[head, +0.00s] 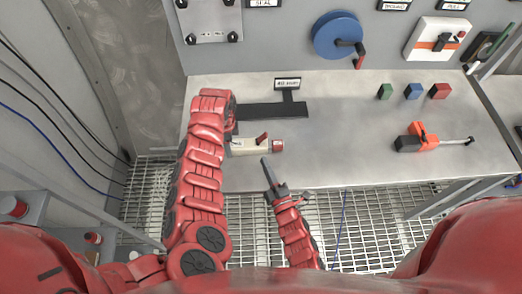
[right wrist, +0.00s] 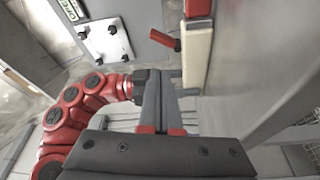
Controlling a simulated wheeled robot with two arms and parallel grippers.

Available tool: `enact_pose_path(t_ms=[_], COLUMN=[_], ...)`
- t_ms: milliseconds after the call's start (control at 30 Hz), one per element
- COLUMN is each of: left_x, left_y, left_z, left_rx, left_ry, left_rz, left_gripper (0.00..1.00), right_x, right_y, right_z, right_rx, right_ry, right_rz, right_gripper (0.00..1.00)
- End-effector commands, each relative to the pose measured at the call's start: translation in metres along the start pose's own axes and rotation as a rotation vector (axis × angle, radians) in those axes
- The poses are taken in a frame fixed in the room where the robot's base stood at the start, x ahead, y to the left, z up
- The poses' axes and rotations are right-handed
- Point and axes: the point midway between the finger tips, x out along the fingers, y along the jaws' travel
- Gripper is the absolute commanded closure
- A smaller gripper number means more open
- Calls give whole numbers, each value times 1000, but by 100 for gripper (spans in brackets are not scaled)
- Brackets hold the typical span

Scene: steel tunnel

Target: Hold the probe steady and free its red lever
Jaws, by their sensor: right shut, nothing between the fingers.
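The probe (head: 248,146) has a cream body with a red end cap and a raised red lever (head: 262,138). It lies at the bench's front part. The probe's body (right wrist: 198,55) and its tilted lever (right wrist: 164,40) also show in the right wrist view. My left arm reaches over the bench to the probe's left end. Its gripper is mostly hidden in the head view, and its dark end (right wrist: 140,84) shows at the probe's near end in the wrist view; its grip is unclear. My right gripper (head: 266,168) is shut and empty, just in front of the probe, apart from the lever.
A black T-shaped piece with a label (head: 287,84) lies behind the probe. An orange and black tool (head: 420,138) and green, blue and red blocks (head: 413,91) are at right. A blue wheel (head: 336,33) is on the back panel. Grating (head: 365,225) lies below the bench's front edge.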

Motion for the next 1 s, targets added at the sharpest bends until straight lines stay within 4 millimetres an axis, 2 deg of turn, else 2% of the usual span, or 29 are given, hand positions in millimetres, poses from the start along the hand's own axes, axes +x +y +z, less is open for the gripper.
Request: enact_pose_path(t_ms=[133,467,500,600,700,1000], left_x=[0,0,0,0,0,-1], left_y=[0,0,0,0,0,0], left_z=[0,0,0,0,0,0], left_rx=[1,1,1,1,1,0], left_ry=[0,0,0,0,0,1], left_rz=[0,0,0,0,0,0], left_gripper=[100,100,37,19,5,5], right_x=[-12,-13,-13,-13,-13,-13], right_y=[-1,-1,-1,-1,-1,-1], right_z=[0,0,0,0,0,0], right_rx=[0,0,-1,-1,-1,-1], right_ry=[0,0,0,0,0,0], right_rz=[2,2,2,2,2,1], right_gripper=[100,100,100,100,100,100])
